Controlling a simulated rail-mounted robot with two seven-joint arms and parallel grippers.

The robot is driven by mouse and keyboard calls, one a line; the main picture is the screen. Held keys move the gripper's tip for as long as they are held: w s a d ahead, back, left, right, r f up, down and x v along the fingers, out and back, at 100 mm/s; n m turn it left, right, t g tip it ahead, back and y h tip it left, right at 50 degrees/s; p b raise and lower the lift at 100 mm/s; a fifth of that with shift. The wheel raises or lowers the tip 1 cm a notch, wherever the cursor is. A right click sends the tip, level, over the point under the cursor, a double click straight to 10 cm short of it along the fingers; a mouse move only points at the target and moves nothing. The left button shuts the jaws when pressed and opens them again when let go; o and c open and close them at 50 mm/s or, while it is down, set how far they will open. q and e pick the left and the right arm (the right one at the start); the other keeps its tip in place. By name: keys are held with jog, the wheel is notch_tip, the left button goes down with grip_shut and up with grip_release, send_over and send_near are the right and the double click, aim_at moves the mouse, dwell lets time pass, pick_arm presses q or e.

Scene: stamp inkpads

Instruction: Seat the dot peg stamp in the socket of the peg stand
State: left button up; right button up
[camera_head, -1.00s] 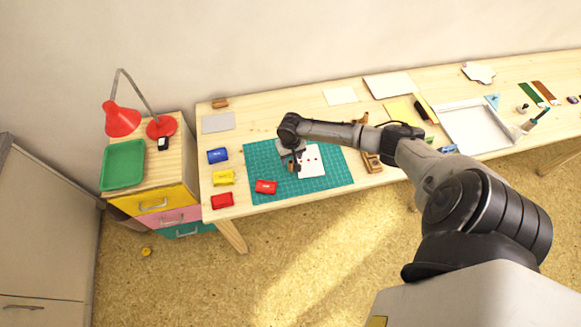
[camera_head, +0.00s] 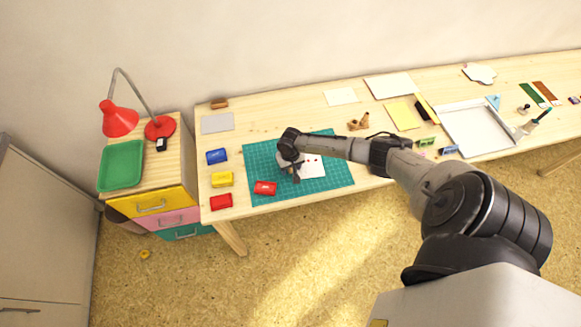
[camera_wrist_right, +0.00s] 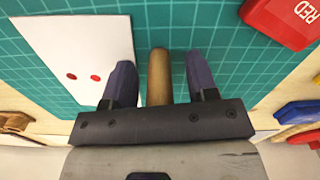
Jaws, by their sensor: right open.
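A plain round wooden peg (camera_wrist_right: 158,75), by its look the dot peg stamp, stands between the spread fingers of my right gripper (camera_wrist_right: 161,85) in the right wrist view. A gap shows on each side, so the fingers do not grip it. Its lower end is hard to judge. In the head view my right gripper (camera_head: 292,170) is low over the green mat, beside a white card (camera_head: 313,166) with red dots. A small wooden piece with knobs (camera_head: 358,121) stands behind my forearm; I cannot tell whether it is the peg stand. My left gripper is out of view.
A red inkpad (camera_head: 265,187) lies on the green mat (camera_head: 330,183), close to the gripper. Blue (camera_head: 217,156), yellow (camera_head: 223,179) and red (camera_head: 221,202) inkpads line the table's left side. A white tray (camera_head: 478,128) lies far right. My forearm hides part of the table.

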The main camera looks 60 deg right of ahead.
jog(key=shift+c, duration=0.3)
grip_shut()
jog(key=shift+r, duration=0.2)
